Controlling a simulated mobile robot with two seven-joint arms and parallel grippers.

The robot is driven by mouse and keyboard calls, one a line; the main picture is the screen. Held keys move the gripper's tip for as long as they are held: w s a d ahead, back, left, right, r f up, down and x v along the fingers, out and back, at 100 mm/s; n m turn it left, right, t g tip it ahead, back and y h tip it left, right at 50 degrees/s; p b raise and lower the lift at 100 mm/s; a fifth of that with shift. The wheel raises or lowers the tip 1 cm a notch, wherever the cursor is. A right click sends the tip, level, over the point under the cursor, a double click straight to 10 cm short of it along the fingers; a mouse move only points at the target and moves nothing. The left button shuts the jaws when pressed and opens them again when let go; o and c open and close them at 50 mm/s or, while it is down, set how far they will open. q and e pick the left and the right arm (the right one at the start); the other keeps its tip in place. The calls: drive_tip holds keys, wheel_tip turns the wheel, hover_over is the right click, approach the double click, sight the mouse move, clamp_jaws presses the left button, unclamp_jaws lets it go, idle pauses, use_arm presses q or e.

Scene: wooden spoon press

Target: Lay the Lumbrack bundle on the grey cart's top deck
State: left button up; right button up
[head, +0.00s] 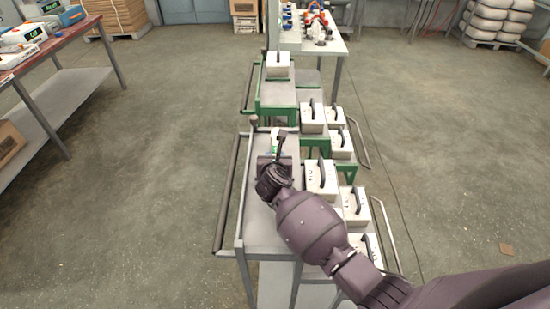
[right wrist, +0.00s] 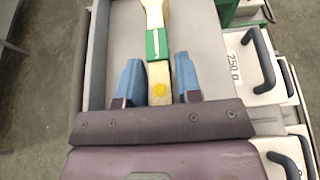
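The Lumbrack bundle (right wrist: 158,45) is a pale wooden piece with a green band and a yellow dot on its handle. In the head view its pale and green end (head: 275,138) shows just beyond my right gripper (head: 275,162), over the grey cart's top deck (head: 262,222). The near handle end is hidden by the gripper's body. I cannot tell whether the bundle touches the deck (right wrist: 207,65). My left gripper is not in view.
Several white weight boxes (head: 320,178) with black handles stand right of the deck. A green cart (head: 278,97) with another white box (head: 278,66) stands behind. A red-topped bench (head: 55,42) is at the left. The deck's near part is clear, with a raised rim around it.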

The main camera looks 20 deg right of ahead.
drive_tip(key=shift+o, duration=0.8)
drive_tip(key=shift+r, duration=0.2)
drive_tip(key=p+v, duration=0.1)
drive_tip(key=v, duration=1.1)
drive_tip(key=s+d+r+n+t+y, duration=0.15)
drive_tip(key=s+d+n+t, duration=0.55)
drive_tip(key=n, duration=1.2)
drive_tip(key=s+d+f+n+g+y, duration=0.1)
drive_tip(key=s+d+f+n+g, duration=0.3)
drive_tip(key=s+f+n, duration=0.3)
drive_tip(key=s+d+f+n+g+y, duration=0.1)
drive_tip(key=s+d+f+n+g, duration=0.3)
drive_tip(key=n, duration=1)
drive_tip(key=s+f, duration=0.3)
drive_tip(key=s, duration=0.1)
drive_tip(key=shift+s, duration=0.15)
